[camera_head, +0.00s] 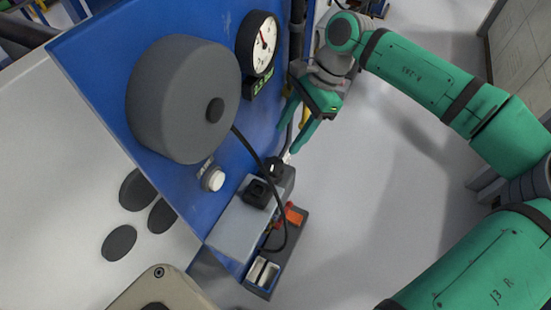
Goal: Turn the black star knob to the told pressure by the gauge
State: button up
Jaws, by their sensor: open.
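The round gauge (259,44) has a white face, a black rim and a red needle on the upper part of the blue panel. A small dark display with green digits (262,84) sits just below it; I cannot read the digits surely. My green gripper (289,136) is open, with its fingers pointing down and left, right of and below the gauge, close to the panel's right edge. I see nothing between its fingers. I cannot make out a black star knob for certain; the gripper or the large grey roller may hide it.
A large grey roller (178,98) stands out from the blue panel (95,52) left of the gauge. Below are a white button (213,179), a grey box (232,226) with a black fitting (258,192), and a hanging black cable (257,157). Open floor (375,195) lies right.

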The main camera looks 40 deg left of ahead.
aim_at(274, 163)
jog(key=shift+h, duration=0.3)
jog(key=x, duration=1.1)
jog(key=shift+w, duration=0.2)
jog(key=c, duration=0.8)
